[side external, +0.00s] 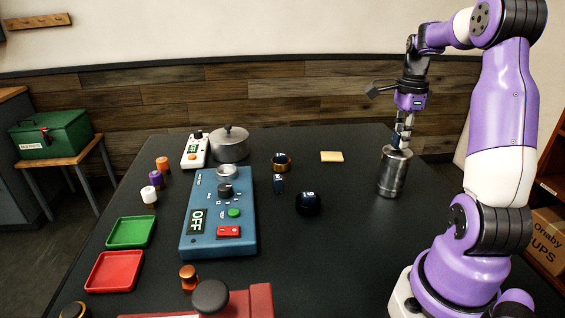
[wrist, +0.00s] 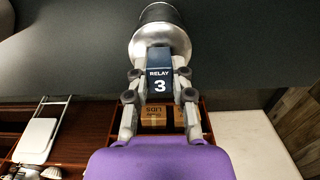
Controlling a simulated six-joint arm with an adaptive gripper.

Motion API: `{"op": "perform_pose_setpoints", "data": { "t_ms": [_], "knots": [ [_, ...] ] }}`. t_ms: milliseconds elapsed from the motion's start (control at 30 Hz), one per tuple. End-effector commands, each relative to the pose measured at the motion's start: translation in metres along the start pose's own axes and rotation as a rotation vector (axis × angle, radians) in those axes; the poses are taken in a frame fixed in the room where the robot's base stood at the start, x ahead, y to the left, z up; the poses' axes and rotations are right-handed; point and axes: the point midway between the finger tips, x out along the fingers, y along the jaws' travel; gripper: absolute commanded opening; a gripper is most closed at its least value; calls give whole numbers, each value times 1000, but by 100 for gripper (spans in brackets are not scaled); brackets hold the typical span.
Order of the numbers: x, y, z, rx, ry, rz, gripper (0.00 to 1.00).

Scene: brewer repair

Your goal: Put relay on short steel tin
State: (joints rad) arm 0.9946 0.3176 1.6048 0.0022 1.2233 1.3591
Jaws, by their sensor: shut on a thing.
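My gripper (side external: 402,140) is shut on a dark blue relay marked "RELAY 3" (wrist: 159,75). The relay sits between the two fingertips, its label facing the wrist camera. In the side view the gripper points down over a cylindrical steel tin (side external: 394,175) standing on the right of the table. The fingertips and relay are at the tin's top. The tin also shows in the wrist view (wrist: 160,38), beyond the relay, which hides part of its top. I cannot tell whether the relay touches the tin.
A small dark blue block (side external: 278,184), a black round object (side external: 309,203) and a gold-banded ring (side external: 282,162) stand mid-table. A blue device (side external: 219,215) reads OFF. A lidded pot (side external: 230,144) and green (side external: 131,232) and red (side external: 114,271) trays are left. Table around the tin is clear.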

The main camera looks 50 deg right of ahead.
Motion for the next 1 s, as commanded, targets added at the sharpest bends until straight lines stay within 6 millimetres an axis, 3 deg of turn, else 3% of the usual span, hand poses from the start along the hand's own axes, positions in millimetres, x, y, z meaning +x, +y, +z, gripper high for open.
{"op": "perform_pose_setpoints", "data": {
  "t_ms": [133,167,200,667,767,1000],
  "knots": [
    [3,0,0,0,0,1,0],
    [3,0,0,0,0,1,35],
    [3,0,0,0,0,0,55],
    [-4,0,0,0,0,-1,55],
    [-20,-1,0,0,1,-5,55],
    [-77,-2,0,1,1,-6,55]
  ]
}}
